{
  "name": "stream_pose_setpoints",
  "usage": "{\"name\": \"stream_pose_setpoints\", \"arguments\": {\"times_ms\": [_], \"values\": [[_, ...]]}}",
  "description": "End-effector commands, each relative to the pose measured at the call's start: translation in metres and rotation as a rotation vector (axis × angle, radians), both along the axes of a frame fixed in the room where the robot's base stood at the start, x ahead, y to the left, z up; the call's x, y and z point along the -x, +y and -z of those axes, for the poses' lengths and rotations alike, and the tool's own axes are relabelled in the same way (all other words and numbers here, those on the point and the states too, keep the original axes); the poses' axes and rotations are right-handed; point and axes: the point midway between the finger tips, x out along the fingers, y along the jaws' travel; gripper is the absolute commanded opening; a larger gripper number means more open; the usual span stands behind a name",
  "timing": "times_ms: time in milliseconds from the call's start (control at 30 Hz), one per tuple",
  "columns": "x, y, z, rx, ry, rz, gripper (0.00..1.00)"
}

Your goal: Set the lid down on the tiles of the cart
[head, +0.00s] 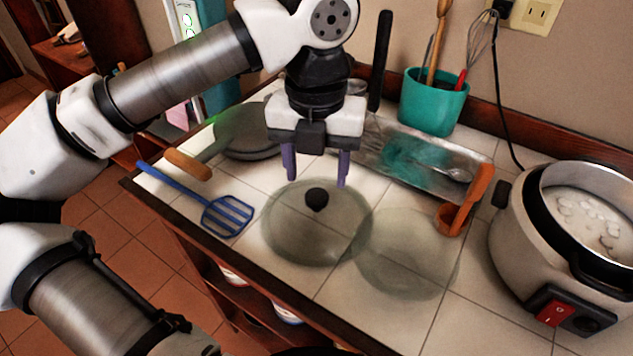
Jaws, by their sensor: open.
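A round glass lid (300,238) with a black knob (317,199) lies on the white tiles of the cart (330,310). It looks flat, with its knob up. My gripper (315,180) is just above the knob, with its two purple fingers apart and nothing between them. Whether the fingertips reach down beside the knob is hard to tell. A second clear round glass thing (408,262), like a glass lid or plate, shows on the tiles to the right and seems to overlap the lid's edge in the picture.
A rice cooker (530,230) stands at the right. A blue slotted spatula (228,215) lies at the left, a dark pan (248,130) behind it. A metal tray (400,155), orange spoon (468,205) and teal utensil pot (433,103) are at the back. The front tiles are bare.

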Motion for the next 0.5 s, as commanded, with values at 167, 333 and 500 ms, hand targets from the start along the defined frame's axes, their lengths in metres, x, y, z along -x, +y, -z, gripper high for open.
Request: {"name": "stream_pose_setpoints", "arguments": {"times_ms": [167,333,500], "values": [[-0.001,0.000,-0.040,-0.002,-0.002,-0.001,0.54],[0.000,0.000,-0.066,-0.002,-0.001,0.000,0.54],[0.000,0.000,-0.077,0.000,-0.001,0.002,0.54]]}}
